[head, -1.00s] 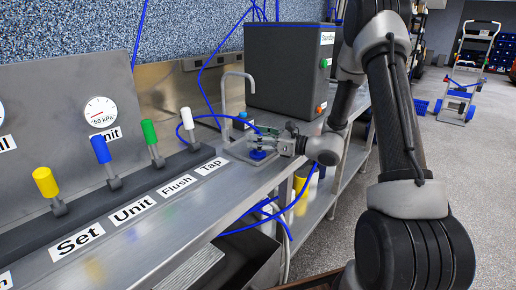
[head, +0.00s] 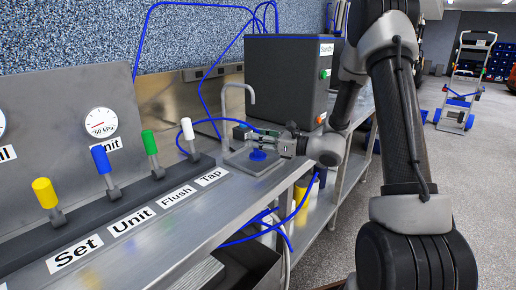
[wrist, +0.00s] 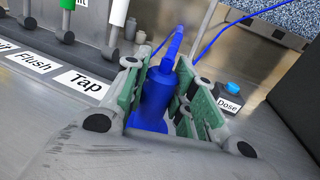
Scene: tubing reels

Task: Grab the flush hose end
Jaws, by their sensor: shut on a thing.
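The blue hose end (wrist: 158,98) stands between the green-padded fingers of my gripper (wrist: 160,90) in the wrist view. The pads close on it from both sides, and a thinner blue hose leaves its far end. Its lower part is hidden by the gripper body. In the head view my gripper (head: 254,140) is low over the small sink by the metal tap (head: 238,92). A blue round part (head: 258,155) shows just below the fingers; I cannot tell whether it belongs to the hose end. The Flush label (head: 177,196) sits before the green-handled valve (head: 149,142).
Yellow (head: 44,193), blue (head: 101,160) and white (head: 187,129) handles line the bench to the left. A dark box (head: 285,75) stands behind my gripper. A Dose block (wrist: 229,98) is close on the right in the wrist view. Loose blue hoses hang below the bench edge.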

